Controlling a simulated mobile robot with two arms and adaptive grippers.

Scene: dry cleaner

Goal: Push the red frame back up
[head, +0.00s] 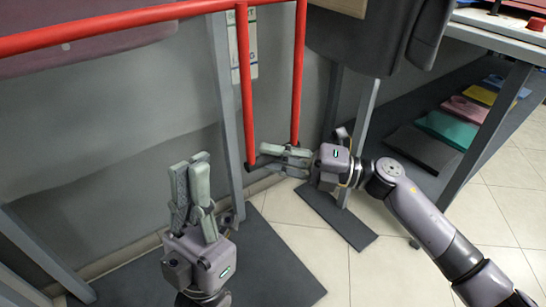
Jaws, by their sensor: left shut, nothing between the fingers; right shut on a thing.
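The red frame (244,85) is made of red tubes. A long bar runs in from the upper left, and two upright tubes hang down from it at the centre. My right gripper (268,159) reaches in from the right and is shut on the red frame at the lower ends of these tubes. Its fingers partly hide the frame's bottom end. My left gripper (189,164) is at the lower left, pointing up, shut and empty. It is apart from the red frame.
A grey metal post (225,100) stands just left of the uprights, before a grey panel (110,140). On the right, folded coloured cloths (447,129) lie on a dark shelf under a table. Pale floor tiles (375,275) are clear at the front.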

